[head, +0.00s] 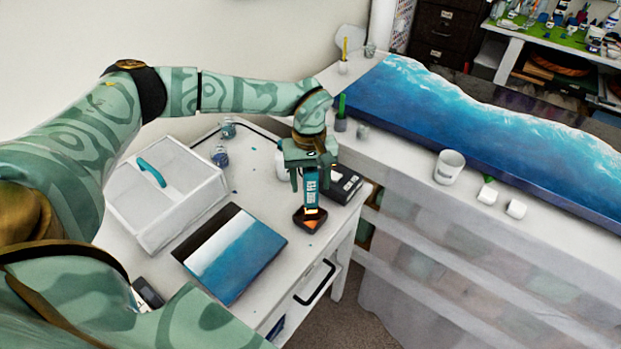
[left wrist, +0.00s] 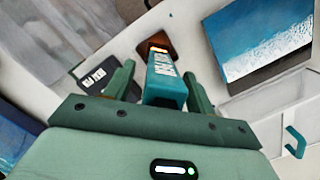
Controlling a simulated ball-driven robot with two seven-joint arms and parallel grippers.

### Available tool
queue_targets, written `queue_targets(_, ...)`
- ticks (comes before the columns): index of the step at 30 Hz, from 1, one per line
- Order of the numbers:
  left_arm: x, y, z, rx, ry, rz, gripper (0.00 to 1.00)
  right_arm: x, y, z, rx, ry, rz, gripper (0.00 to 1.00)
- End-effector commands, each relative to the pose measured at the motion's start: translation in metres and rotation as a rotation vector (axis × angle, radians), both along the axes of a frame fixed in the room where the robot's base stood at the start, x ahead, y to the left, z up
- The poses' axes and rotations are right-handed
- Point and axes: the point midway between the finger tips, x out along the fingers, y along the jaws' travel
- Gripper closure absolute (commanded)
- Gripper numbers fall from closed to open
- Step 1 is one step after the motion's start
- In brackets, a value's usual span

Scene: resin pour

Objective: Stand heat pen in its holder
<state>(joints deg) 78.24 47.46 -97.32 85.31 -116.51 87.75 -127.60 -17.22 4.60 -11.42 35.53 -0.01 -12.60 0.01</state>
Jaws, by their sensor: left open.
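The heat pen (head: 311,187) is a teal body with white lettering. It looks upright, its lower end at the small dark holder (head: 309,220) with orange on it; the exact seating is hard to see. My left gripper (head: 310,182) is above the holder, open, with a finger on each side of the pen's upper part. In the left wrist view the pen (left wrist: 165,78) lies between the spread fingers of the gripper (left wrist: 159,73), with gaps at both sides, and the holder (left wrist: 156,47) shows beyond it. My right gripper is not in view.
A black labelled box (head: 344,184) stands just right of the pen. A blue-and-white panel (head: 236,252) lies to the left, near a clear-lidded case with a teal handle (head: 152,172). Small jars (head: 220,157) stand behind. The desk's front edge is close to the holder.

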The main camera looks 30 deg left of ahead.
Motion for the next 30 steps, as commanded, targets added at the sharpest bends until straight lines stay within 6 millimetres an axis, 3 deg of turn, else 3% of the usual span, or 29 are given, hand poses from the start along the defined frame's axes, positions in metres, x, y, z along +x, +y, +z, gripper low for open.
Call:
queue_targets(5,0.000,0.002,0.009,0.002,0.003,0.000,0.45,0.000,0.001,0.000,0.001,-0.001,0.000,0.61)
queue_targets(15,0.008,0.007,0.098,0.002,-0.005,0.000,0.45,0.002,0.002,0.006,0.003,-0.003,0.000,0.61)
queue_targets(21,0.011,0.010,0.142,0.001,-0.004,0.001,0.45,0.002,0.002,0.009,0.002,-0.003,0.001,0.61)
queue_targets(30,0.013,0.011,0.164,0.001,-0.002,0.000,0.45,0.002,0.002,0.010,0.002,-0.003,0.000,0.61)
